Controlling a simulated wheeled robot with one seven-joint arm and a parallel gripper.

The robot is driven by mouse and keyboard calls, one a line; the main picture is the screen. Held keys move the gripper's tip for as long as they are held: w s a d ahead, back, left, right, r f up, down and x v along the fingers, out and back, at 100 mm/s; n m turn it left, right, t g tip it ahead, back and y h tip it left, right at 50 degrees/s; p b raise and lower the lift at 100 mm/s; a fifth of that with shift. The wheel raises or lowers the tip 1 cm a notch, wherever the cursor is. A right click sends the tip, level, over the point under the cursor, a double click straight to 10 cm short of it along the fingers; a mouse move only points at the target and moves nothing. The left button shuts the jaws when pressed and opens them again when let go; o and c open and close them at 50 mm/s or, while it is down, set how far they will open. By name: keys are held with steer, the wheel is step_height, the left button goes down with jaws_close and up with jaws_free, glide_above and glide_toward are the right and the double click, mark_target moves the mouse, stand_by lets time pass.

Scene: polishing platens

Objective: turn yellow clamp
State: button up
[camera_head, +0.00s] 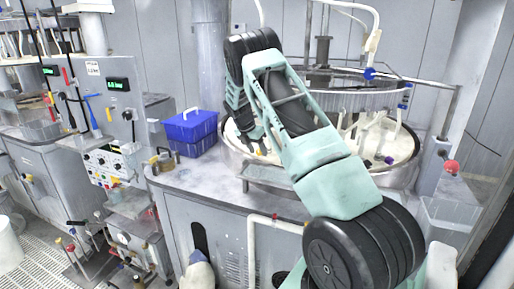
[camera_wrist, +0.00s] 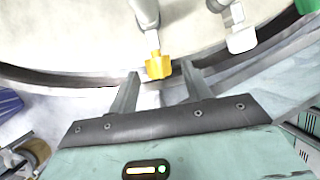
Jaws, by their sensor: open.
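The yellow clamp (camera_wrist: 158,66) is a small knob-like piece at the end of a pale arm over the platen, at upper middle of the wrist view. My gripper (camera_wrist: 160,78) is open, with one finger on each side just below the clamp in the picture. The clamp shows at the gap between the fingertips; I cannot tell whether either finger touches it. The pale platen (camera_wrist: 80,30) fills the top of the wrist view. In the head view my arm reaches over the round polishing machine (camera_head: 398,150), and my gripper is hidden behind it.
A blue box (camera_head: 190,126) and a brass padlock (camera_head: 163,160) stand on the counter left of the machine. A white clamp (camera_wrist: 242,40) is right of the yellow one. The machine's raised ring (camera_head: 365,100) and a red knob (camera_head: 452,167) are at right.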

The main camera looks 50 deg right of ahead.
steer(key=shift+f, duration=0.15)
steer(key=c, duration=1)
